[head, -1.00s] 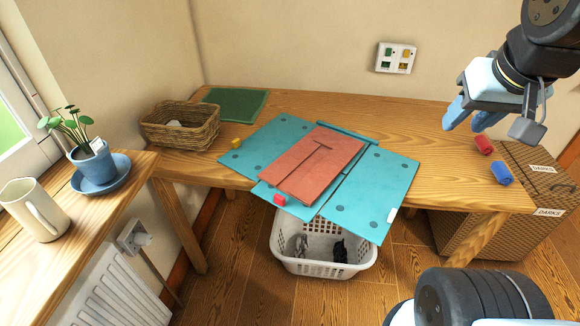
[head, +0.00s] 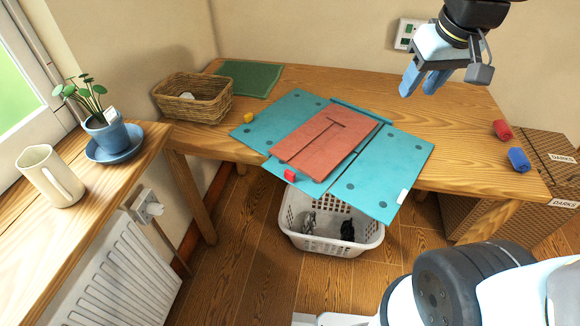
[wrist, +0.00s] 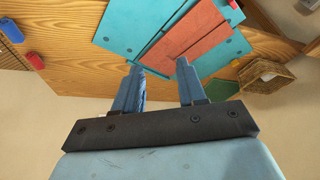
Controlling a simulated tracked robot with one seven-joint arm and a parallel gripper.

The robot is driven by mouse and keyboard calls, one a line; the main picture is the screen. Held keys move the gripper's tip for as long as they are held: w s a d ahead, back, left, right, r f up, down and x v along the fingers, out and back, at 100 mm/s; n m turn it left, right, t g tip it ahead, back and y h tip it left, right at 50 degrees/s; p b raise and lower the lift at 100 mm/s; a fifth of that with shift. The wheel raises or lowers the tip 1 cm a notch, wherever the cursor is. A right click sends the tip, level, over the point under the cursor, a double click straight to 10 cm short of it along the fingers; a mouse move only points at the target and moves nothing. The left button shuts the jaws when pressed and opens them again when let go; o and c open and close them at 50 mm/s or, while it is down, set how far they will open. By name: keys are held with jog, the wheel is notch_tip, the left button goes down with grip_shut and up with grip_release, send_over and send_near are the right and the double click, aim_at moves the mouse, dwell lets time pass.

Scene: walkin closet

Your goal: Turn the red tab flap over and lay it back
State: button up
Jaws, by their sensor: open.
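A teal folding board (head: 384,178) lies spread on the wooden table, with round dark dots on its panels. A folded red-orange cloth or sheet (head: 318,150) lies on its middle. A small red tab (head: 290,175) shows at the board's front edge, by the near-left corner of the red-orange piece. A white tab (head: 402,196) is on the front right panel and a yellow one (head: 248,117) at the left panel's edge. My gripper (head: 418,90) is open and empty, above the table right of and behind the board. The wrist view shows its two fingers (wrist: 160,75) apart, the board (wrist: 130,22) beyond.
A wicker basket (head: 165,103) and green mat (head: 249,79) are at the table's back left. Red (head: 502,130) and blue (head: 519,160) rolls lie at its right end. A white laundry basket (head: 296,236) stands below. A mug (head: 48,178) and potted plant (head: 108,133) stand on the left sill.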

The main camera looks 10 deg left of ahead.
jog(key=w+a+f+n+g, duration=0.1)
jog(key=w+a+f+n, duration=0.1)
jog(key=a+f, duration=0.3)
jog(key=w+a+f+n+g, duration=0.1)
jog(key=w+a+f+n, duration=0.15)
jog(key=a, duration=0.45)
jog(key=n+g+h, duration=0.1)
jog(key=n+g, duration=0.1)
jog(key=n, duration=0.2)
send_near(290, 172)
notch_tip(290, 172, down, 9)
jog(key=shift+s+f, duration=0.1)
jog(key=shift+f, duration=0.05)
jog(key=shift+c, duration=0.2)
grip_shut()
